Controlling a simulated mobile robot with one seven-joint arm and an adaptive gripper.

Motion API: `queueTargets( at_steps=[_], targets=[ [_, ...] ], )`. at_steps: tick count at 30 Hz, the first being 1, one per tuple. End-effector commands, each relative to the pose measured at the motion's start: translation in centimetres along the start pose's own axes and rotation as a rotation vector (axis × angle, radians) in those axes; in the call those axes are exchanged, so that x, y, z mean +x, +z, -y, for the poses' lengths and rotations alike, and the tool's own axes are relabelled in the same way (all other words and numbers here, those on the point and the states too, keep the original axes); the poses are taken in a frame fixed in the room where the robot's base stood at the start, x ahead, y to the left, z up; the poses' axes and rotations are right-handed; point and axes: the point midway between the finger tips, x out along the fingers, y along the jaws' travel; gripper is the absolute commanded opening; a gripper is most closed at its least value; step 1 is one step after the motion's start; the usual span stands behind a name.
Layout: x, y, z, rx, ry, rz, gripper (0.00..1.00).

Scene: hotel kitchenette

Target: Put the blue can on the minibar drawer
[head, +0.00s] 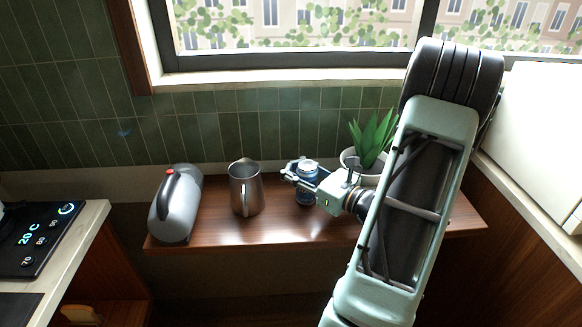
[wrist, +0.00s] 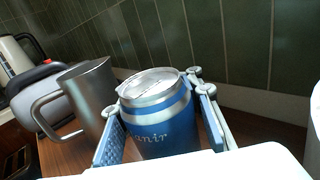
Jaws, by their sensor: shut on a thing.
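The blue can (head: 307,194) has a silver lid and a pale band. It is upright over the wooden shelf, to the right of the steel pitcher. My gripper (head: 303,178) is shut on the can, coming from the right. In the wrist view, the can (wrist: 165,131) sits between the two fingers of my gripper (wrist: 163,128), with white lettering on its front. Its base is hidden, so I cannot tell if it touches the shelf. I cannot make out the minibar drawer in either view.
On the wooden shelf (head: 275,232) stand a steel pitcher (head: 245,190), a grey kettle (head: 177,208) with a black handle, and a potted plant (head: 372,143). A green-tiled wall rises behind. A counter with a control panel (head: 42,235) is at left. The shelf front is clear.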

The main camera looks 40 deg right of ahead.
Motion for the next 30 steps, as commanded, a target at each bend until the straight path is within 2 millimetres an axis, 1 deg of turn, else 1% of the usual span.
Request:
queueTargets(
  at_steps=[1,6,14,17,20,30],
  targets=[
    [0.0,-0.2,0.0,0.000,0.000,0.000,0.23],
    [0.0,-0.1,0.0,0.000,0.000,0.000,0.41],
    [0.0,-0.1,0.0,0.000,0.000,0.000,0.41],
    [0.0,0.4,0.0,0.000,0.000,0.000,0.41],
    [-1.3,0.2,0.1,0.001,-0.004,-0.001,0.41],
    [-8.6,0.1,0.1,0.001,-0.004,-0.002,0.41]
  ],
)
